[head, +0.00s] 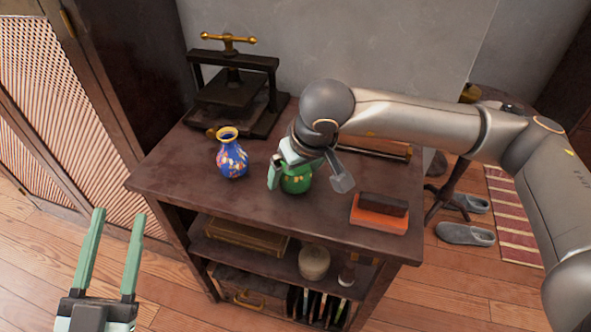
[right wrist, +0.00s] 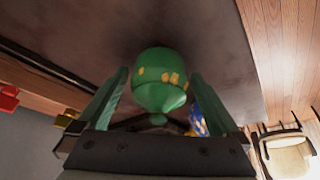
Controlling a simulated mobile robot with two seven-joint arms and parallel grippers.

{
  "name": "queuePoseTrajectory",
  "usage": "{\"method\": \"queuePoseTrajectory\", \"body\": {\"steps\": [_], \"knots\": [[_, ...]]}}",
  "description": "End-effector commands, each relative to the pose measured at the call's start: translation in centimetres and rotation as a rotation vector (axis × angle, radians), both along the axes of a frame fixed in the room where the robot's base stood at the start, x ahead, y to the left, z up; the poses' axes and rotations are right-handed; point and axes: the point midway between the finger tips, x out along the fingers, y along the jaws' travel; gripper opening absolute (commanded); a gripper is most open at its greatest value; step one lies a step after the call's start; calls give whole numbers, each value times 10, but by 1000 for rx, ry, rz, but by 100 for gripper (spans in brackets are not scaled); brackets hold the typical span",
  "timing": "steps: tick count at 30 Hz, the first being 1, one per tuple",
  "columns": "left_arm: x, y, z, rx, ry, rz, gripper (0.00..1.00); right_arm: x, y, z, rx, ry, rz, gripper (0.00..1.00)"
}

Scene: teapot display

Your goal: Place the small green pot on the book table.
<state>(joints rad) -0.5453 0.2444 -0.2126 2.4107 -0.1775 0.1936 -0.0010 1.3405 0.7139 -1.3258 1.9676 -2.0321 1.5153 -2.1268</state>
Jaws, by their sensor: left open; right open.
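The small green pot (head: 297,181) with yellow patches stands on the top of the dark wooden table (head: 180,172), near its middle. In the right wrist view the pot (right wrist: 160,78) sits between the two fingers of my right gripper (right wrist: 157,88). These fingers are open, with a gap visible on either side of the pot. In the head view my right gripper (head: 308,177) comes down over the pot and hides part of it. My left gripper (head: 118,214) is open and empty, in front of the table's left side. I cannot tell whether this table is the book table.
A blue patterned vase (head: 232,160) stands left of the pot. A black press (head: 235,90) stands at the back left. An orange-and-dark block (head: 380,213) lies at the right front. Shelves below hold a pale jar (head: 314,262) and books. Slippers (head: 466,234) lie on the floor.

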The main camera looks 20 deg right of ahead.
Motion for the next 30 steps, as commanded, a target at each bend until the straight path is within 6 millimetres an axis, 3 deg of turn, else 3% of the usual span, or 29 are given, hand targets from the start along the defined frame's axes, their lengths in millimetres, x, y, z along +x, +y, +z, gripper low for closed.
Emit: {"method": "queuePoseTrajectory", "body": {"steps": [6, 15, 21, 30], "knots": [[16, 4, -51, 5, 218, 35, 50, -15, -3, 44, 2, -6, 1, 100], [19, 8, -111, 4, 463, 66, 50, -38, -8, 97, 0, -3, 0, 100], [17, 9, -129, 5, 533, 74, 50, -44, -9, 110, -1, 0, 0, 100], [17, 9, -131, 5, 539, 74, 50, -45, -9, 111, 0, 0, 0, 100]]}}
